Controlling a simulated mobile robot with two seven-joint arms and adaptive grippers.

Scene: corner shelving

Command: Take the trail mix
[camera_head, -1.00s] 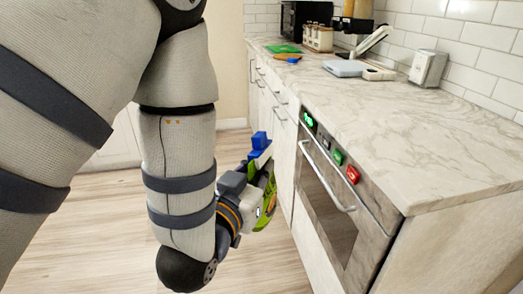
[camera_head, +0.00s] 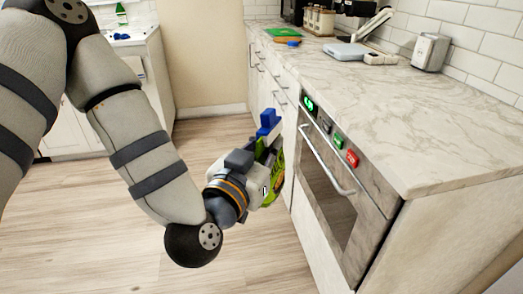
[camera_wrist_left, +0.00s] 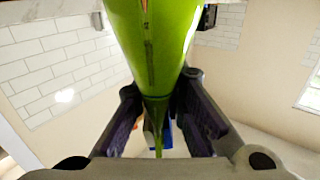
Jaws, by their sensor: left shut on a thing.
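The trail mix shows as a bright green bag (camera_head: 277,182) beside my left gripper (camera_head: 269,132) in the head view, partly hidden by it. In the left wrist view the green bag (camera_wrist_left: 156,45) fills the top middle and narrows down between the dark fingers of the gripper (camera_wrist_left: 160,125). My left gripper is shut on the bag and holds it in the air, in front of the cabinet fronts. The bag's label cannot be read. My right gripper is not in view.
A marble counter (camera_head: 400,120) runs along the right, above an oven (camera_head: 335,195) with a bar handle. A grey scale (camera_head: 345,52), a napkin holder (camera_head: 431,52) and jars (camera_head: 318,20) stand on it. A white cabinet (camera_head: 115,85) is at the far left. Wood floor (camera_head: 110,225) is clear.

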